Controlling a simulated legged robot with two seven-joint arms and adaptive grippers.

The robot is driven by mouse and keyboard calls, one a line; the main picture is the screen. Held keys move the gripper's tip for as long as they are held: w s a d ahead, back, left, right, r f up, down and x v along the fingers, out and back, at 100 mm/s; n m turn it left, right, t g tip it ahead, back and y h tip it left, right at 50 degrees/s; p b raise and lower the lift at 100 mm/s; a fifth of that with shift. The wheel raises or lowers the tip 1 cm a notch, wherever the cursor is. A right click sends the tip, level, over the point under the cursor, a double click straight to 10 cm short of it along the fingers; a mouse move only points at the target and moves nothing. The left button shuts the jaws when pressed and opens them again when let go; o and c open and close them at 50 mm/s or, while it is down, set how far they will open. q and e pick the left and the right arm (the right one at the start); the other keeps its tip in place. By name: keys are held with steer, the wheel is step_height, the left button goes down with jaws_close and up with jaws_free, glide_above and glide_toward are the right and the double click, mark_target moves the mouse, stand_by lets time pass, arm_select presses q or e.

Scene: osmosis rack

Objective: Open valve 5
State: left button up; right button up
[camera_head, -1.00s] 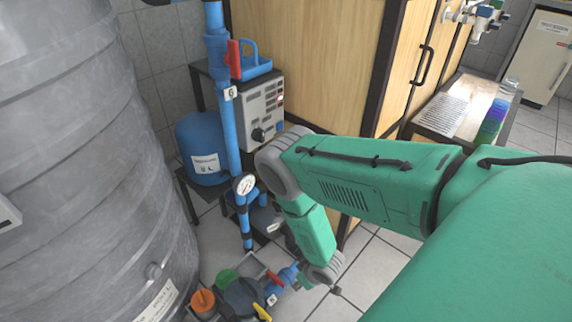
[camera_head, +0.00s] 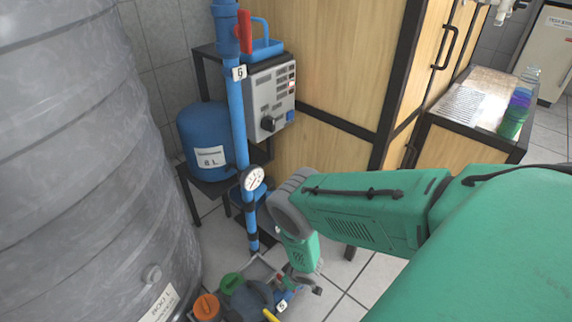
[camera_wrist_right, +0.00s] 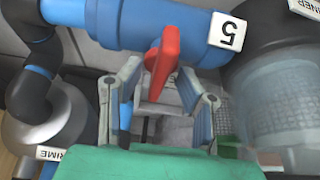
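Valve 5 has a red handle (camera_wrist_right: 162,58) on a blue pipe (camera_wrist_right: 150,22), with a "5" label (camera_wrist_right: 230,34) beside it in the right wrist view. The handle lies across the pipe and points toward my right gripper. My right gripper (camera_wrist_right: 162,98) is open, with one finger on each side of the handle's lower end. I cannot tell whether either finger touches it. In the head view the right gripper (camera_head: 303,284) is low at the pipework, close to the "5" label (camera_head: 282,306), and mostly hidden by my arm. My left gripper is not in view.
A big grey tank (camera_head: 85,150) fills the left. A pressure gauge (camera_head: 252,179) and blue vertical pipe (camera_head: 237,125) stand behind the low valves. An orange knob (camera_head: 207,306) and green knob (camera_head: 232,283) are close by. A wooden cabinet (camera_head: 335,65) stands behind my arm.

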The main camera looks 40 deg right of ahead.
steer(key=shift+w+f, duration=0.1)
steer(key=shift+f, duration=0.05)
jaws_close()
steer(key=shift+d+n, duration=0.1)
steer(key=shift+n, duration=0.2)
steer(key=n+y, duration=0.1)
steer(key=n, duration=0.2)
steer(key=n+y, duration=0.1)
steer(key=n, duration=0.1)
steer(key=n+g+y, duration=0.1)
steer(key=n, duration=0.2)
steer(key=shift+n+g, duration=0.3)
steer(key=n, duration=0.2)
steer(key=n+g, duration=0.1)
steer(key=n, duration=0.1)
steer(key=shift+g+y, duration=0.3)
steer(key=shift+y, duration=0.1)
steer(key=n, duration=0.2)
steer(key=n+g, duration=0.1)
steer(key=n, duration=0.1)
steer(key=shift+n+g, duration=0.3)
steer(key=shift+w, duration=0.1)
